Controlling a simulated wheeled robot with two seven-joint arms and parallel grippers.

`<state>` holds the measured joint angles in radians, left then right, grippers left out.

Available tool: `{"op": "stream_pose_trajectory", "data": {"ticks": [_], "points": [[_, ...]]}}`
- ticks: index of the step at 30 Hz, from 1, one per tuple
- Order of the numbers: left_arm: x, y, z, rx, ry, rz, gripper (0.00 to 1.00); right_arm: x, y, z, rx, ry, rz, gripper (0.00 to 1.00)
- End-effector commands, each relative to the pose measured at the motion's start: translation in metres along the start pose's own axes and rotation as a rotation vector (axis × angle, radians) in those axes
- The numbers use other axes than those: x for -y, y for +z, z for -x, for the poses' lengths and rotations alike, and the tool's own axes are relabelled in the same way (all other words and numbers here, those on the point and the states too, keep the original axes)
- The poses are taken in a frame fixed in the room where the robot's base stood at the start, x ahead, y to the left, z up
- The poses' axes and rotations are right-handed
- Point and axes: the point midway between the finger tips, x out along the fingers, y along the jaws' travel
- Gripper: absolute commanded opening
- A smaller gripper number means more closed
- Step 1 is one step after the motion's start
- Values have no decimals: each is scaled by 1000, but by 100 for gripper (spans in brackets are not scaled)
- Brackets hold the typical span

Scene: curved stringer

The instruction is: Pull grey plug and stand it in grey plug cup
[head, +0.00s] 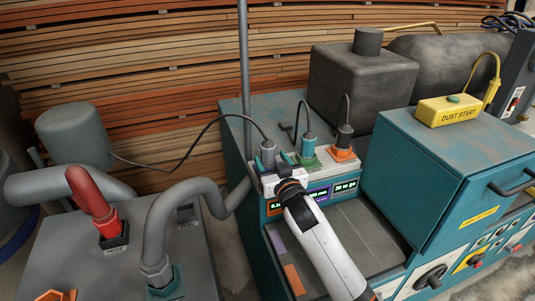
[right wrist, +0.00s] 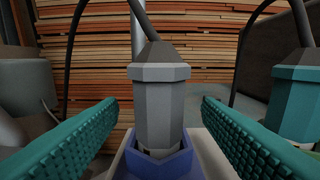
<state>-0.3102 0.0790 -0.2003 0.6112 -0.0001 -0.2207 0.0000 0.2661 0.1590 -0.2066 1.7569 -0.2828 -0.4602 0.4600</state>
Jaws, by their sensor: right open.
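The grey plug (head: 267,154) stands upright in a blue-purple socket at the left end of a row of plugs on the teal machine. In the right wrist view the grey plug (right wrist: 158,100) is centred, its lower end in the socket (right wrist: 130,162). My right gripper (head: 270,171) is open. Its teal ridged fingers (right wrist: 160,112) lie on either side of the plug, with a visible gap on both sides. A dark cable rises from the plug's top. My left gripper is not in view.
A grey post (head: 244,70) rises behind. A red hose end (head: 92,202) and a grey hose (head: 180,200) stand at left.

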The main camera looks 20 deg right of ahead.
Motion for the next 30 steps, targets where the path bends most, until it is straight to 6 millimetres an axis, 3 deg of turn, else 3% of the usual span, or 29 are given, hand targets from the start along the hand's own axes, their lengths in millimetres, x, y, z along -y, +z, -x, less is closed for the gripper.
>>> {"op": "stream_pose_trajectory", "data": {"ticks": [6, 10, 20, 28, 30], "points": [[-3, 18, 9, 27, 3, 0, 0, -1, 1, -29, -2, -1, 0, 59], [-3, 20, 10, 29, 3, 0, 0, -1, 0, -44, -1, 0, -2, 59], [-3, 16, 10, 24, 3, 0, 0, -1, -1, -50, -1, 1, -1, 57], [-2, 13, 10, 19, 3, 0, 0, -1, -2, -49, -1, 0, -1, 13], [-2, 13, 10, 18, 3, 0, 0, -1, -1, -49, 0, 0, -1, 8]]}}
